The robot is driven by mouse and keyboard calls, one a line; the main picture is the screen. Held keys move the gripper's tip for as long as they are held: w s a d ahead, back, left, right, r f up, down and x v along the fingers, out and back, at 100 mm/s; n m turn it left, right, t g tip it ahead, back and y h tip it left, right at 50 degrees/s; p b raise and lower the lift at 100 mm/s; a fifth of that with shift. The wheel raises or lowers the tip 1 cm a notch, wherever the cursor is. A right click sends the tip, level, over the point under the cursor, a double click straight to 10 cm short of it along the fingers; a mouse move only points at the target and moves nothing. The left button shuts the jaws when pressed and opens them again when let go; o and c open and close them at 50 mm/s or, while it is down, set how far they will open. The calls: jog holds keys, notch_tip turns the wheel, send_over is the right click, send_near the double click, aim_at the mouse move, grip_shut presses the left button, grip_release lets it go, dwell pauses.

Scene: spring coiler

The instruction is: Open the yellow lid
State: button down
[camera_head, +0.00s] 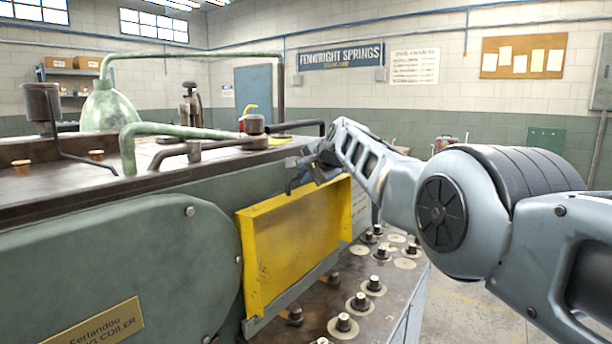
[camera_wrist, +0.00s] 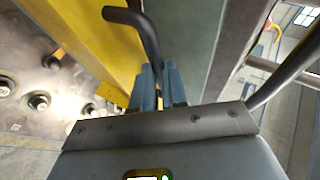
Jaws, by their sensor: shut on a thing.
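The yellow lid (camera_head: 298,236) is a rectangular panel with a raised rim on the front of the green-grey machine. It also shows in the wrist view (camera_wrist: 92,38), left of the fingers. A dark bent bar (camera_wrist: 143,32), which looks like the lid's handle, runs between my fingers. My gripper (camera_head: 312,176) is at the lid's upper right edge, shut on this bar; its blue-grey fingers (camera_wrist: 157,88) show in the wrist view. The grip itself is partly hidden in the head view, and where the bar joins the lid is unclear.
A ledge with several round studs and discs (camera_head: 372,286) lies below and right of the lid. A green pipe (camera_head: 180,133) and a dark lever (camera_head: 218,144) stand on the machine top (camera_head: 60,193). My arm spans the right side. Open floor lies at far right.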

jog(key=shift+w+r, duration=0.15)
jog(key=shift+r, duration=0.45)
jog(key=c, duration=1.4)
grip_release()
jog(key=shift+o, duration=1.1)
jog(key=shift+f, duration=0.3)
jog(key=shift+s, duration=0.2)
jog(key=shift+v, duration=1.15)
jog(key=shift+b+v, duration=0.45)
jog(key=shift+v, duration=2.2)
